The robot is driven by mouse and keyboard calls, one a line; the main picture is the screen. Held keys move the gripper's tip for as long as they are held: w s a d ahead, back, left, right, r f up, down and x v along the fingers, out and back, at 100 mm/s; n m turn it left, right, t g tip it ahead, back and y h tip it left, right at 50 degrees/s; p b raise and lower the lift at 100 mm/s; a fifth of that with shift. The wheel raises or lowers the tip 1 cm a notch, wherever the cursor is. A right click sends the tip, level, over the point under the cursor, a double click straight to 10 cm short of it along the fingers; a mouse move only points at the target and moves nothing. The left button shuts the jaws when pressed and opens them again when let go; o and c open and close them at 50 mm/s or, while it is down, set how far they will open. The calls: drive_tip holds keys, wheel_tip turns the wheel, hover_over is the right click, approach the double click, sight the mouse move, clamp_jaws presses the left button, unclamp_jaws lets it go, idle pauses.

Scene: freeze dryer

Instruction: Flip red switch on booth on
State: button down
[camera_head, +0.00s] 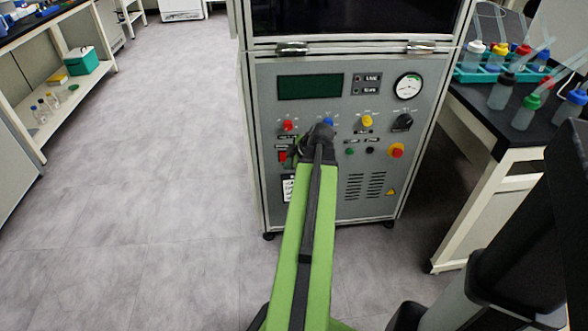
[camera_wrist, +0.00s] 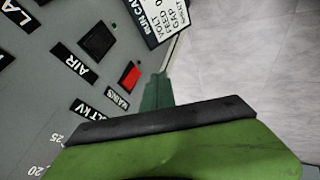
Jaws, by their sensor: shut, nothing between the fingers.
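The red switch (camera_wrist: 130,77) is a small red rocker in a dark frame, beside a label reading MAINS. It also shows in the head view (camera_head: 283,157), low on the left of the grey booth panel (camera_head: 262,100). My gripper (camera_wrist: 157,88) is shut and empty, its dark green tip close to the switch on the right in the wrist view. I cannot tell whether they touch. In the head view my gripper (camera_head: 298,148) is at the panel, right of the switch, and my arm hides part of the panel. The rocker's on or off position is unclear.
A black switch (camera_wrist: 97,41) sits near the red one, by the AIR label. The panel also has a red knob (camera_head: 288,125), a yellow knob (camera_head: 367,121) and a gauge (camera_head: 408,86). A bottle table (camera_head: 500,146) stands at right. Floor at left is clear.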

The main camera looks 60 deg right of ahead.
sight(283, 157)
drive_tip(key=w+d, duration=0.1)
drive_tip(key=w+d+f, duration=0.1)
drive_tip(key=w+d, duration=0.1)
drive_tip(key=shift+d+f, duration=0.25)
drive_tip(key=shift+f, duration=0.05)
